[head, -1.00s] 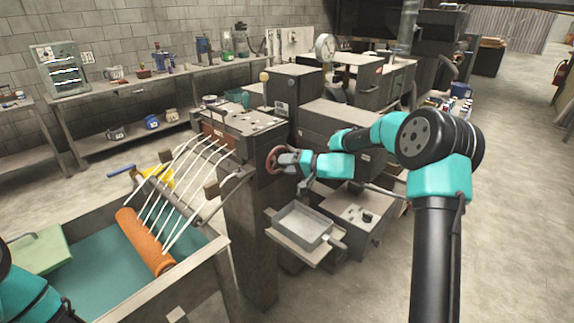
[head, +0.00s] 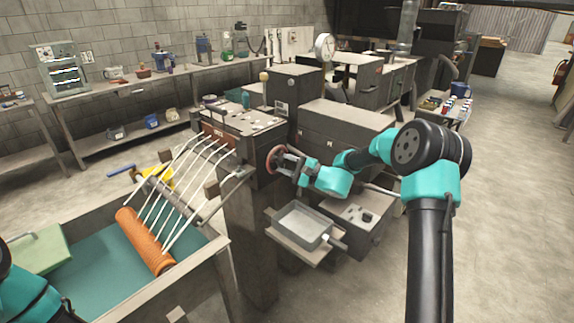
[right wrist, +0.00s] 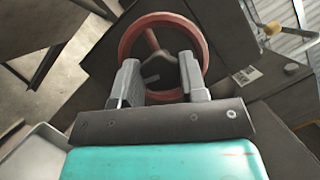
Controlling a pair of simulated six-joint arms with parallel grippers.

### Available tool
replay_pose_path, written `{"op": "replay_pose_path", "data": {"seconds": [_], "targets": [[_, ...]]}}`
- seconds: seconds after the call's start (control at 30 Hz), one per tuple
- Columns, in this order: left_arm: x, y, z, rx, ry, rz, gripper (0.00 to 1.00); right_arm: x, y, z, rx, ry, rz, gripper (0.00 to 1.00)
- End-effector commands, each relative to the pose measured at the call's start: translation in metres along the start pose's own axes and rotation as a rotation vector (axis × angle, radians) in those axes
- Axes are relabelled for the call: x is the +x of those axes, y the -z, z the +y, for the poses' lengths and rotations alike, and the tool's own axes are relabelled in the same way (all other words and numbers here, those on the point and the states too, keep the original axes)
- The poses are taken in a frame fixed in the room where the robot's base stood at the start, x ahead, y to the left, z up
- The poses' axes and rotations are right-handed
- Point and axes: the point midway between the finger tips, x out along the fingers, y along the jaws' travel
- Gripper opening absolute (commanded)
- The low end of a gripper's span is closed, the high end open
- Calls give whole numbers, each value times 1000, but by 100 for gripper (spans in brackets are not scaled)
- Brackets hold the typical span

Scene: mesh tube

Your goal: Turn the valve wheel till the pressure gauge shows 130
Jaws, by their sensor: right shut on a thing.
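The valve wheel (head: 271,163) is a red ring on the side of the dark grey machine column. In the right wrist view the red wheel (right wrist: 124,48) faces me, with a spoke and hub inside its rim. My right gripper (right wrist: 160,66) is at the wheel, its two grey fingers on either side of the middle part and shut on it. The exact contact is partly hidden. In the head view my right gripper (head: 281,161) reaches the wheel from the right. The pressure gauge (head: 324,46) is a round white dial above the machine; its reading is too small to tell. My left gripper is out of view.
A metal tray (head: 302,225) sits on a shelf below and right of the wheel. A long bench (head: 190,70) lines the back wall. Floor is clear at the right.

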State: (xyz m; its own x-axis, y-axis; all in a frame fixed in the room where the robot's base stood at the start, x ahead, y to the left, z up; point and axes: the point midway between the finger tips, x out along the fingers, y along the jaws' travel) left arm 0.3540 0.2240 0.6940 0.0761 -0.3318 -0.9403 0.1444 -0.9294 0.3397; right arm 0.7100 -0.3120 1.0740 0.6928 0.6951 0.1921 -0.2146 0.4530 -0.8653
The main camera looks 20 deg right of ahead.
Motion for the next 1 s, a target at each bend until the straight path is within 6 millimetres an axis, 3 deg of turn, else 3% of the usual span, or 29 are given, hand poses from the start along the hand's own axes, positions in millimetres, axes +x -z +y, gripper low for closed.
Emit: {"op": "replay_pose_path", "data": {"seconds": [1.0], "targets": [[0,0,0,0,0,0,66,0,-1,1,846,350,0,15]]}}
